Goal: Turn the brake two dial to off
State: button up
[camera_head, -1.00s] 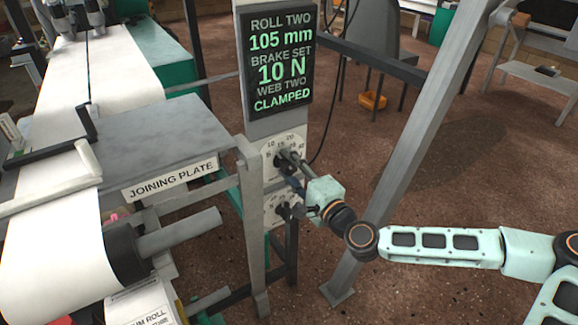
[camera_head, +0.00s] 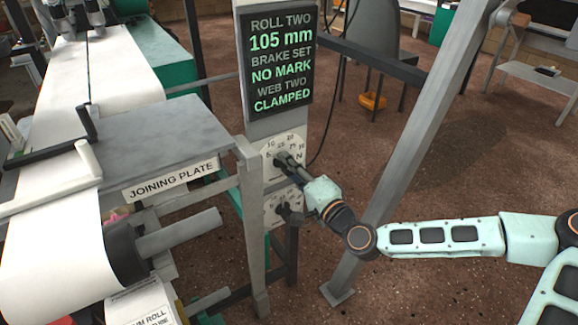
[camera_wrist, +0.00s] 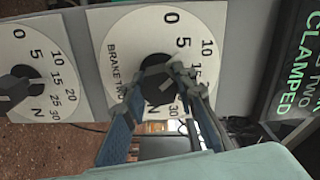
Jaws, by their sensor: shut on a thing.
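The brake two dial (camera_wrist: 135,38) is a round white plate with black numbers and a dark central knob (camera_wrist: 158,78). The words BRAKE TWO show on its face in the wrist view. In the head view it is the upper dial (camera_head: 270,148) on the grey post. My gripper (camera_wrist: 158,90) is shut on the knob, one finger on each side. In the head view my gripper (camera_head: 288,164) reaches the knob from the lower right. The fingers hide much of the knob, so its exact pointing is unclear. The display (camera_head: 280,60) reads BRAKE SET NO MARK.
A second dial (camera_wrist: 35,60) with a dark knob is beside it in the wrist view, below it in the head view. A slanted grey strut (camera_head: 420,130) stands near my arm. The joining plate (camera_head: 150,145) and paper rolls are left.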

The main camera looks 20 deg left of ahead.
jog(key=n, duration=0.6)
jog(key=shift+n+b, duration=0.3)
jog(key=shift+b, duration=0.1)
dwell(0.3)
jog(key=o, duration=1.2)
jog(key=shift+r, duration=0.1)
jog(key=v, duration=0.7)
jog(key=shift+s+d, duration=0.15)
jog(key=shift+s, duration=0.05)
